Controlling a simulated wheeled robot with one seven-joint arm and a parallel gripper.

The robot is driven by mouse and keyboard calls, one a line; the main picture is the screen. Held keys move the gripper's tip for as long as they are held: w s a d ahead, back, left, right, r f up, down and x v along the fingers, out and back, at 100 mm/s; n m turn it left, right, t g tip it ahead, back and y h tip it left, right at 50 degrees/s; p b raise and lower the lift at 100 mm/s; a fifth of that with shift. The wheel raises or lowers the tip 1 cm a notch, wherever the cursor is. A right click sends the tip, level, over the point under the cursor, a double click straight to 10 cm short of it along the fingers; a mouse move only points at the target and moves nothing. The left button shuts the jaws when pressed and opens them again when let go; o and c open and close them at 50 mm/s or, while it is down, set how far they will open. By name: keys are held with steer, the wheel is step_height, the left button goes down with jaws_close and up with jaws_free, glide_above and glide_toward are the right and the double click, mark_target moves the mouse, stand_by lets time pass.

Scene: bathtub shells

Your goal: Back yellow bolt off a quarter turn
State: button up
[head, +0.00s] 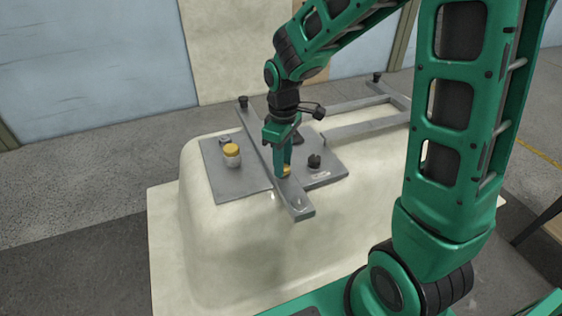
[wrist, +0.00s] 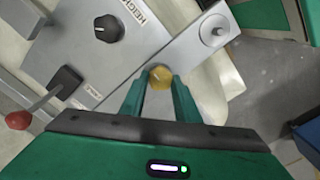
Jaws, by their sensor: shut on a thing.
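The yellow bolt (wrist: 160,77) sits on the grey bar (wrist: 185,58) that lies across the control plate. In the head view the bolt (head: 286,170) shows partly behind my fingers. My gripper (head: 283,172) points down at the bolt from above. In the wrist view my gripper's (wrist: 160,82) two green fingers are on either side of the bolt, shut on it. The lower part of the bolt and the finger contact are partly hidden.
A lever with a red ball (wrist: 18,120) shows in the wrist view. The plate lies on a cream tub shell (head: 215,240). A grey frame (head: 365,125) extends behind.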

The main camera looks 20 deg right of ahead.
steer(key=shift+w+r+n, duration=0.1)
steer(key=shift+w+n, duration=0.1)
steer(key=shift+n, duration=0.1)
steer(key=o, duration=1)
steer(key=shift+s, duration=0.1)
steer(key=shift+o, duration=0.2)
step_height(320, 180, up, 11)
steer(key=shift+f, duration=0.2)
steer(key=s+d+m, duration=0.7)
steer(key=s+d, duration=0.1)
steer(key=s, duration=0.4)
steer(key=s+d+f+m, duration=0.1)
steer(key=s+d+m, duration=0.7)
steer(key=s, duration=0.4)
steer(key=shift+s+d+f, duration=0.15)
steer(key=shift+d, duration=0.65)
